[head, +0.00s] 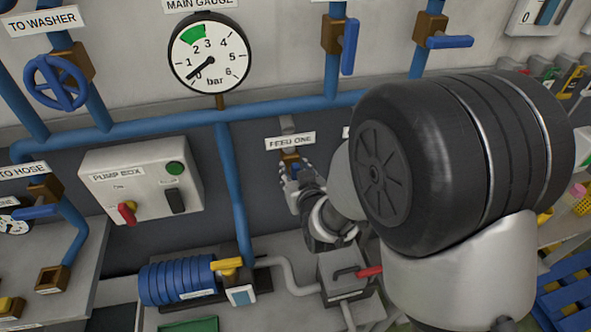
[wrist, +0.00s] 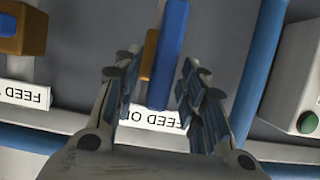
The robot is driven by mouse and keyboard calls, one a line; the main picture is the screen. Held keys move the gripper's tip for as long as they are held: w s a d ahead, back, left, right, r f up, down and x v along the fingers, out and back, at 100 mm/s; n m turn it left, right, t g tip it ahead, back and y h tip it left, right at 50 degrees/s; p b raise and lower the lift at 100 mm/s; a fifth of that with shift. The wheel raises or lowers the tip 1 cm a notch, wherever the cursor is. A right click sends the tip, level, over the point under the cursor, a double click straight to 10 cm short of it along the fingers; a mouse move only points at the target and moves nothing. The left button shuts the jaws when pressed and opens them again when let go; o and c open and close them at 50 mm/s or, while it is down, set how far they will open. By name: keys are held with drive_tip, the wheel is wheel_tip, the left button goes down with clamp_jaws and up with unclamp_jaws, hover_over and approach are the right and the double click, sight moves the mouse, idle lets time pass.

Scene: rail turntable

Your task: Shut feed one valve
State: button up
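The feed one valve has a brown body (head: 290,160) under its FEED ONE label (head: 290,142) in the head view, largely covered by my gripper (head: 301,187). In the wrist view, its long blue handle (wrist: 168,52) runs up and down the picture, beside the brown body (wrist: 149,55). The turned-over label (wrist: 150,117) shows below the handle. My gripper (wrist: 158,78) is open, one finger on each side of the handle. A gap shows between the handle and the right finger. The left finger is close to the brown body; contact cannot be told.
A second FEED label (wrist: 22,95) and brown valve body (wrist: 22,30) are at the wrist view's left. The pump box (head: 140,180) and a blue vertical pipe (head: 233,195) are left of my gripper. A red-handled grey box (head: 350,283) sits below it.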

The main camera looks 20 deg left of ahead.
drive_tip(key=shift+c, duration=0.3)
clamp_jaws()
drive_tip(key=shift+b, duration=0.3)
drive_tip(key=shift+w+d+f+m+g+y+b, duration=0.25)
drive_tip(key=shift+m+y+b, duration=0.25)
drive_tip(key=shift+m+b, duration=0.3)
drive_tip(key=shift+w+d+f+m+g+y+b, duration=0.15)
drive_tip(key=shift+d+f+m+y+b, duration=0.2)
drive_tip(key=shift+m+y+b, duration=1.1)
drive_tip(key=shift+w+d+f+m+y+p, duration=0.25)
drive_tip(key=shift+m+y, duration=0.5)
drive_tip(key=shift+m, duration=1.75)
drive_tip(key=shift+w+d+f+m+g+y+b, duration=0.1)
drive_tip(key=shift+d+f+m+y+b, duration=0.25)
drive_tip(key=shift+m+y+b, duration=1.1)
drive_tip(key=shift+m+h+p, duration=0.25)
drive_tip(key=shift+m+p, duration=0.45)
